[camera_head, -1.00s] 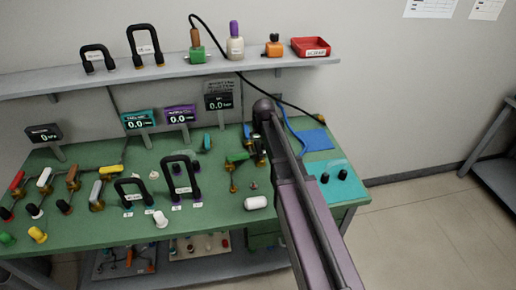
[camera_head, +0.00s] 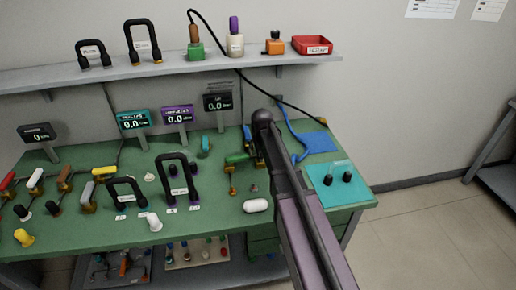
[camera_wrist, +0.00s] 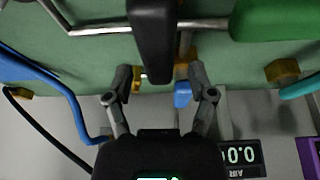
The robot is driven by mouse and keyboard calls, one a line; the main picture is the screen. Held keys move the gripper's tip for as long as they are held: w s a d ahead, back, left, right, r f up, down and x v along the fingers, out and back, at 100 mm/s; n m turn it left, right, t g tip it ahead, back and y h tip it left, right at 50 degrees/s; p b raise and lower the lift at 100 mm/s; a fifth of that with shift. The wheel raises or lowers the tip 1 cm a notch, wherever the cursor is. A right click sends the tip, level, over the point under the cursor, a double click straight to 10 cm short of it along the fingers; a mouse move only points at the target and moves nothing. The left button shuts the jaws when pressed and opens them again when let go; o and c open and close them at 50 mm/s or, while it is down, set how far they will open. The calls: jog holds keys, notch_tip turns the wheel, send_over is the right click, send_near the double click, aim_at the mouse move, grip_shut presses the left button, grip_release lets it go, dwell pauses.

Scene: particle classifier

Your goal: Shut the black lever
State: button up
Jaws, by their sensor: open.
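The black lever (camera_wrist: 152,40) shows in the wrist view, coming down from the top middle, with its near end between my fingers. My gripper (camera_wrist: 162,78) is open, one finger on each side of the lever. Gaps show on both sides, so neither finger visibly touches it. A metal pipe with brass fittings runs behind the lever. In the head view my arm reaches over the right part of the green bench, and it hides the gripper and most of the lever area.
A green handle (camera_wrist: 275,20) lies close on the right in the wrist view, and a blue handle (camera_wrist: 182,95) shows beyond the fingers. A display (camera_wrist: 238,155) stands at the lower right. In the head view, a white cylinder (camera_head: 256,206) lies left of my arm.

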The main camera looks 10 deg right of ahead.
dwell(0.3)
grip_shut()
jog(key=shift+d, duration=0.1)
